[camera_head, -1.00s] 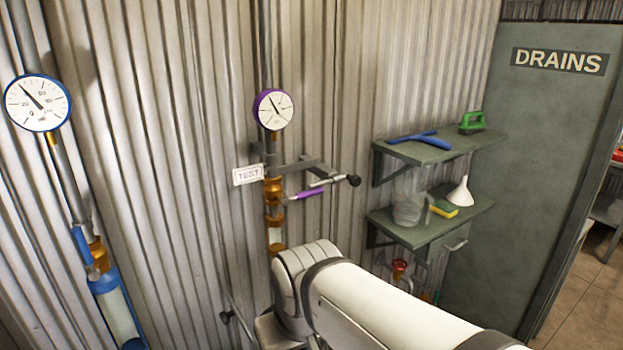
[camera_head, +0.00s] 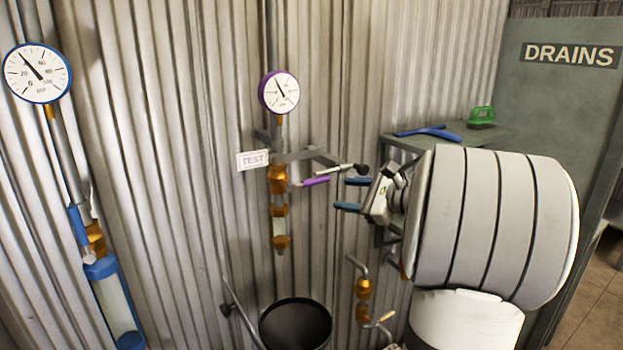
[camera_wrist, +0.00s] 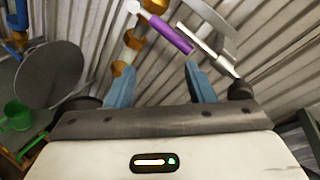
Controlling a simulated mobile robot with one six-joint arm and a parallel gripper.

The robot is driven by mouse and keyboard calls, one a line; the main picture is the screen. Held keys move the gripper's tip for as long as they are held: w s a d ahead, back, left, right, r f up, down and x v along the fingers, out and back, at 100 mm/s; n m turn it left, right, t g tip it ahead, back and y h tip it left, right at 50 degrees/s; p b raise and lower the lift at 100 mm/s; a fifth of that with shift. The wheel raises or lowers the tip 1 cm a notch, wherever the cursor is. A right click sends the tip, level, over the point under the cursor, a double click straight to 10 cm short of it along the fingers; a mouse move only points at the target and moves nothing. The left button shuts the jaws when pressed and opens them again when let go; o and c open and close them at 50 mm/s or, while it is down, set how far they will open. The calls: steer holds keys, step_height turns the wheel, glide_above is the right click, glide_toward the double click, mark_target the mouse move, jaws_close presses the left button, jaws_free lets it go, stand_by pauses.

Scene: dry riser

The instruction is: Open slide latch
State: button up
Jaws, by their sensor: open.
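The slide latch shows as a pale metal rod (camera_head: 335,169) with a black ball knob (camera_head: 361,169), on the grey bracket (camera_head: 300,155) by the middle pipe. A purple lever handle (camera_head: 316,181) sits just below the rod. My gripper (camera_head: 352,193) has blue fingers and is open and empty, just right of the purple handle and slightly below the knob. In the wrist view my gripper (camera_wrist: 159,68) points at the purple handle (camera_wrist: 170,35). The rod (camera_wrist: 208,48) passes beyond the right finger, and the black knob (camera_wrist: 240,90) is right of that finger. No contact is visible.
A TEST sign (camera_head: 253,160) and purple-rimmed gauge (camera_head: 279,92) are by the middle pipe. A blue-rimmed gauge (camera_head: 37,73) is at left. A black bucket (camera_head: 295,325) stands below. A shelf (camera_head: 405,142) and the DRAINS panel (camera_head: 555,120) are at right.

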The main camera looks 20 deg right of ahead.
mark_target(365, 172)
steer(key=d+r+m+t+h, duration=0.2)
steer(key=d+m+t, duration=0.15)
steer(key=d, duration=0.65)
steer(key=shift+m, duration=0.35)
steer(key=p+x, duration=0.1)
steer(key=x, duration=0.6)
steer(key=shift+w+f, duration=0.15)
steer(key=shift+w, duration=0.25)
jaws_close()
steer(key=shift+a, duration=0.1)
